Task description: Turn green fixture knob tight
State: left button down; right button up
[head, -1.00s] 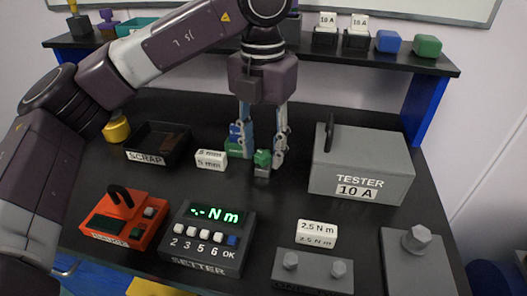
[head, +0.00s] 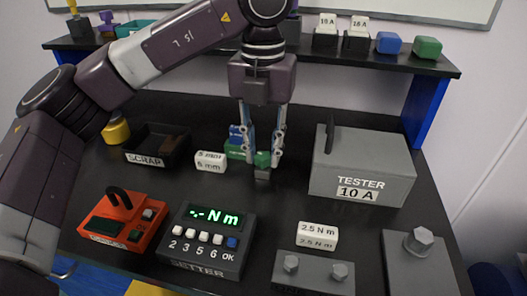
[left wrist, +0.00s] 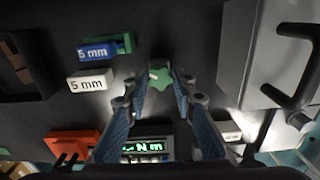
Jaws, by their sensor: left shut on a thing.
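The green fixture knob (head: 262,159) stands on a small grey base (head: 262,174) on the black table, left of the tester. In the left wrist view the knob (left wrist: 160,77) is star-shaped and sits between the fingertips. My left gripper (head: 263,156) comes down from above, its two fingers on either side of the knob and shut on it. It also shows in the left wrist view (left wrist: 162,84). The finger and knob contact is small and partly hidden. My right gripper is not in view.
The grey tester (head: 365,165) with a black handle stands close on the right. A white 5 mm block (head: 210,162) and blue and green blocks are close on the left. The scrap tray (head: 157,145), orange box (head: 122,222) and setter (head: 208,238) stand further off.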

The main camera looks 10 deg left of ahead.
pick_arm(q)
jog(key=m, duration=0.4)
jog(key=shift+p, duration=0.3)
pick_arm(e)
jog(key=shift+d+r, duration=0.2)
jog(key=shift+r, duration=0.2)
pick_arm(q)
jog(key=shift+m, duration=0.3)
jog(key=shift+m, duration=0.4)
jog(key=m, duration=0.3)
jog(key=shift+p, duration=0.35)
jog(key=shift+m, duration=0.3)
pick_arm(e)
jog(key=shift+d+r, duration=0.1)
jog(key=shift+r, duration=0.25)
pick_arm(q)
jog(key=m, duration=0.4)
jog(key=shift+a+p, duration=0.1)
jog(key=shift+p, duration=0.2)
jog(key=shift+m, duration=0.3)
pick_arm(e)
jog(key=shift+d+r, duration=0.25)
